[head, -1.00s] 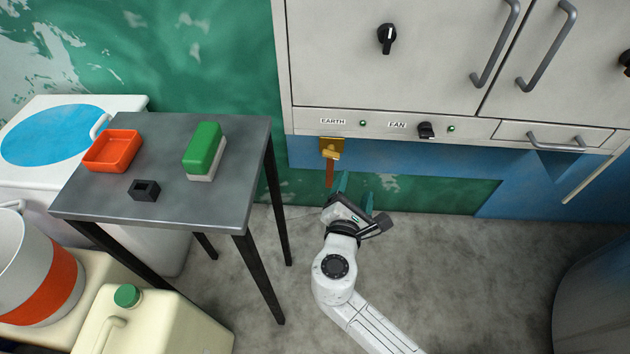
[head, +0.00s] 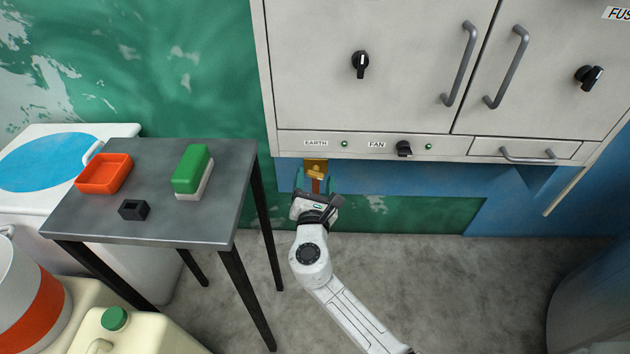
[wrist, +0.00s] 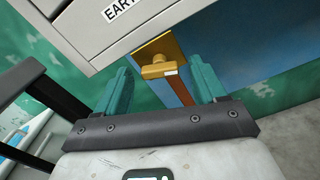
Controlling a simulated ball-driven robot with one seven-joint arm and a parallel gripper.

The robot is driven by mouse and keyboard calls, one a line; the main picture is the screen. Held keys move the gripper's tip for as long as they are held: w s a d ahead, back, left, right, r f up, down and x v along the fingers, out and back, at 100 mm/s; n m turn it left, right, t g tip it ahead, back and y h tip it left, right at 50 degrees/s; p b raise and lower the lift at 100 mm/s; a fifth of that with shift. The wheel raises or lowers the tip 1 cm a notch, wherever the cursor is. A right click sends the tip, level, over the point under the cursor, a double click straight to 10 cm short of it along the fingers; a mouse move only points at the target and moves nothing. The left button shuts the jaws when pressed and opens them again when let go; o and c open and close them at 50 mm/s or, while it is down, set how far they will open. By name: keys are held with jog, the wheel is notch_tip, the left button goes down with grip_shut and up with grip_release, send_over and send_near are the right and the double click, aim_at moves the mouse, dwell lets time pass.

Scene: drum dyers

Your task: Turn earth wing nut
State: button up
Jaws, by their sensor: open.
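The brass earth wing nut (head: 316,174) sits on a brass plate (head: 317,162) under the EARTH label (head: 316,143) at the cabinet's lower edge. In the wrist view the wing nut (wrist: 158,68) shows ahead, between and beyond the teal fingers. A copper-brown strap (wrist: 181,92) hangs down from it. My gripper (head: 313,185) is open, with one finger on each side of the strap, just below the nut. In the wrist view my gripper (wrist: 163,86) has nothing clamped in it. I cannot tell whether either finger touches the strap.
The grey cabinet (head: 410,100) with knobs and handles hangs above. To the left a metal table (head: 150,225) holds an orange tray (head: 104,187), a green-and-white block (head: 193,170) and a small black block (head: 134,210). The floor (head: 440,285) on the right is clear.

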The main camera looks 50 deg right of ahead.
jog(key=shift+w+d, duration=0.25)
jog(key=shift+d, duration=0.05)
jog(key=shift+c, duration=0.2)
jog(key=c, duration=1)
jog(key=shift+f+m+b, duration=0.1)
jog(key=shift+m+b, duration=0.2)
jog(key=shift+b, duration=0.1)
jog(key=m+b, duration=1.4)
jog(key=m, duration=0.3)
